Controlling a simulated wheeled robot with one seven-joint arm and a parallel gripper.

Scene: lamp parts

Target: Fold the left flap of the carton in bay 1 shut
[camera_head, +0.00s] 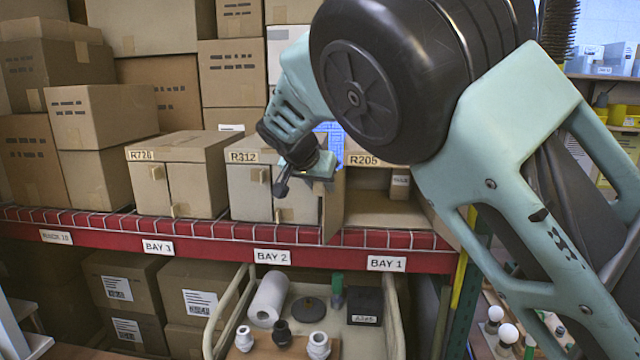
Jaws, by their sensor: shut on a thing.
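The carton in bay 1 (375,216), labelled R205, stands on the red shelf above the BAY 1 sign, its front open. Its left flap (333,208) stands swung out toward me, seen nearly edge-on. My gripper (318,172) is at the upper part of this flap and appears shut on it; the fingertips are small and partly hidden. A small labelled box (400,186) sits inside the carton on the right. A right flap (432,219) is also swung outward, partly hidden by my arm.
More boxes are stacked behind. Below the shelf, a cart (232,300) holds a paper roll, lamp parts and a dark box.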

